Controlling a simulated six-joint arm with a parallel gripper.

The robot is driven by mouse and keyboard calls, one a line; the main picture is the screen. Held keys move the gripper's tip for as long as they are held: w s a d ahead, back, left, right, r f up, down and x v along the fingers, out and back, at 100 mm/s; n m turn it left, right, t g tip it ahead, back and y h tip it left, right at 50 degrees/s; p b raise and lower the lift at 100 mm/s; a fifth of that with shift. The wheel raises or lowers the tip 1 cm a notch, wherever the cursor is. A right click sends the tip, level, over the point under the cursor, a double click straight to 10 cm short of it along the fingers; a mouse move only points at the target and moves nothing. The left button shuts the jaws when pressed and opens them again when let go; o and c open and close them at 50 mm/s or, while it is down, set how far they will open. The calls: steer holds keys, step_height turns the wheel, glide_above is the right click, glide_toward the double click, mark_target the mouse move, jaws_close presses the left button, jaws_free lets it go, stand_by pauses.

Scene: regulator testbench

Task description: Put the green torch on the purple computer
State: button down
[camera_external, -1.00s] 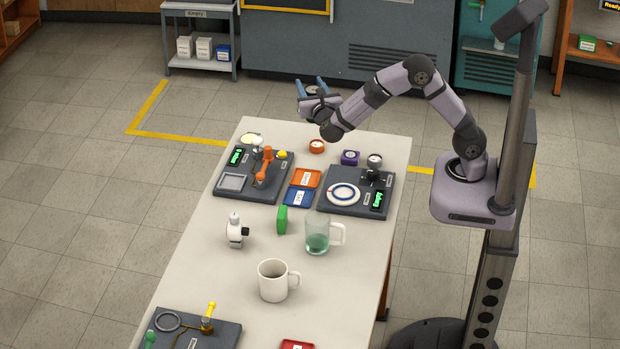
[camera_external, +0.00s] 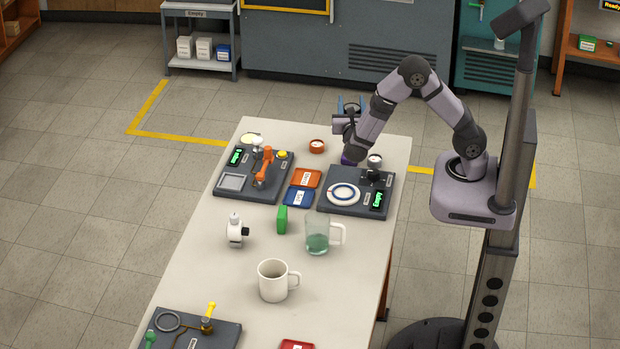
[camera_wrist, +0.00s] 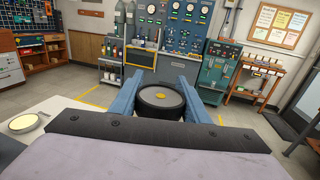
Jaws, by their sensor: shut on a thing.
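My gripper (camera_external: 350,104) is raised past the far right end of the table. I see no clear green torch; a small upright green block (camera_external: 282,220) stands mid-table, and a green-topped piece (camera_external: 150,338) shows at the near left edge. I cannot make out a purple computer. A small purple box (camera_external: 347,160) at the far right of the table is mostly hidden by my arm.
A left dark panel (camera_external: 226,196) carries an orange lever, and a right dark panel (camera_external: 331,206) has a white ring. Orange (camera_external: 306,178) and blue (camera_external: 299,197) trays lie between. A glass mug (camera_external: 317,232), white mug (camera_external: 272,281) and white device (camera_external: 235,229) stand nearer.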

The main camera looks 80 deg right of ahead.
step_height(320, 180, down, 7)
steer(key=shift+r, duration=0.2)
stand_by(0.5)
steer(key=shift+f, duration=0.15)
steer(key=c, duration=1)
jaws_free()
steer(key=b+v, duration=0.3)
steer(key=v, duration=0.9)
